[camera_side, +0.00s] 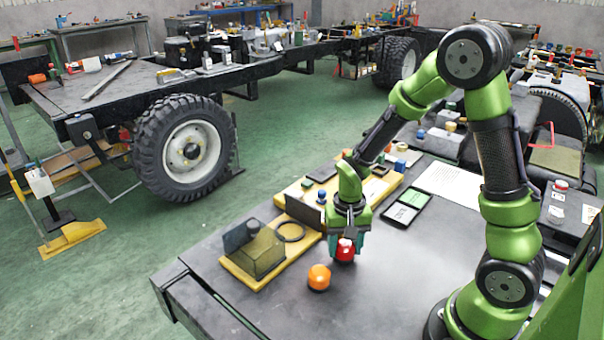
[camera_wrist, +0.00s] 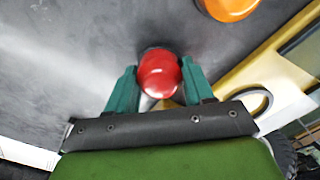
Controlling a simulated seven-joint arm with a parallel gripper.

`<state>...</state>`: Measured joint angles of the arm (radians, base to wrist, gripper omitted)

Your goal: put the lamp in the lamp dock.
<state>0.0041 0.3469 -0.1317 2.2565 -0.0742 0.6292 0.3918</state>
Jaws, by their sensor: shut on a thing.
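A round, glossy red lamp (camera_side: 345,250) is between the fingers of my gripper (camera_side: 346,236), low over the grey table; I cannot tell whether it touches the table. In the wrist view the red lamp (camera_wrist: 158,74) sits between the two teal fingertips of my gripper (camera_wrist: 158,82), which are shut on it. An orange dome-shaped lamp (camera_side: 319,277) stands free on the table nearby, and it also shows at the top of the wrist view (camera_wrist: 231,7). A dark ring (camera_side: 291,231) lies on a yellow board (camera_side: 236,272) to the left; I cannot tell if it is the lamp dock.
A clear box (camera_side: 258,252) and upright dark plates stand on the yellow board. A second yellow board (camera_side: 286,200) with small parts lies behind. A dark tray with light panels (camera_side: 405,207) lies right of my gripper. The front table (camera_side: 390,295) is clear.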

